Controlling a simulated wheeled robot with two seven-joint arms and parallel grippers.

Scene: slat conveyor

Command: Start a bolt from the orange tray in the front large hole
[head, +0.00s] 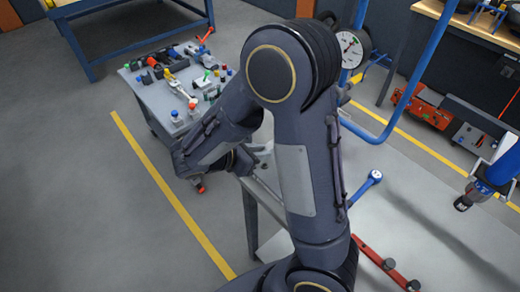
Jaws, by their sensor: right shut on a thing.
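My right arm fills the middle of the head view, bending over at the elbow and down to the left. My right gripper (243,160) is mostly hidden behind my own forearm and wrist. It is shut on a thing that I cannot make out. No bolt, orange tray or front large hole can be made out in this view. My left gripper is not in view.
A grey cart (150,102) crowded with small coloured parts stands at left beyond the wrist. A round gauge (350,48) and blue pipe (396,90) stand behind the elbow. A blue tool (491,182) hangs at right. A blue-ended lever (371,180) sticks up nearby. Floor at left is clear.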

